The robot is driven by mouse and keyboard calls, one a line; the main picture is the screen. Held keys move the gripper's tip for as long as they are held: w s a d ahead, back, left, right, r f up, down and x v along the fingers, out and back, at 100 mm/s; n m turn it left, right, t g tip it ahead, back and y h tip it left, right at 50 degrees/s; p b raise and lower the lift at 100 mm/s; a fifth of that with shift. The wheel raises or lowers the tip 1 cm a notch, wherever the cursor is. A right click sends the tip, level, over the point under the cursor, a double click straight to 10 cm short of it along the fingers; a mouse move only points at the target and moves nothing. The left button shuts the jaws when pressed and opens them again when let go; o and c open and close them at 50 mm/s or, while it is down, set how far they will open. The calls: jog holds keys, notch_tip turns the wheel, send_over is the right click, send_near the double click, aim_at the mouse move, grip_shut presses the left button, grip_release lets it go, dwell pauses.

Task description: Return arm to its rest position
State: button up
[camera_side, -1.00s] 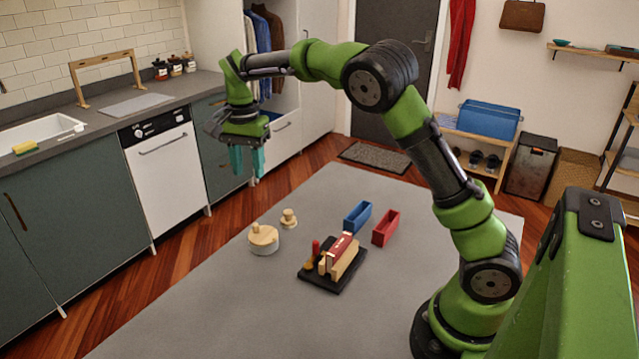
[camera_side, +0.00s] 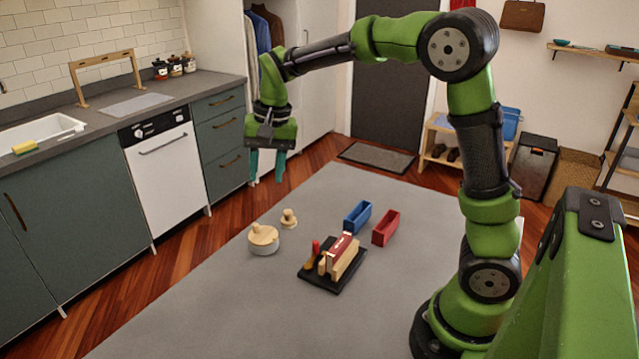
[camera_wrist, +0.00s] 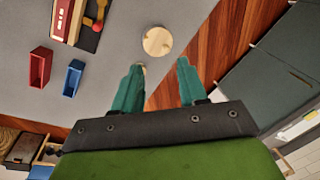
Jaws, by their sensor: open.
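My gripper (camera_side: 267,164) hangs in the air above the far left part of the grey table, its teal fingers pointing down. In the wrist view my gripper (camera_wrist: 158,88) shows two teal fingers spread apart with nothing between them. My green and black arm is raised and bent at the elbow, well clear of the objects below.
On the grey surface (camera_side: 190,310) stand a round pot with a wooden lid (camera_side: 263,240), a small wooden knob piece (camera_side: 289,219), a blue bin (camera_side: 358,217), a red bin (camera_side: 386,228) and a black tray (camera_side: 318,281) holding books or blocks. Kitchen cabinets (camera_side: 70,210) line the left.

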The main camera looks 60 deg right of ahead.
jog(key=s+a+r+n+t, duration=0.2)
jog(key=s, duration=0.7)
jog(key=s+a+r+n+t+y, duration=0.1)
jog(key=s+a+n+t, duration=0.2)
jog(key=s, duration=0.7)
jog(key=shift+s+r+t, duration=0.2)
jog(key=shift+r+t, duration=0.1)
jog(key=shift+r, duration=0.05)
jog(key=shift+c, duration=0.2)
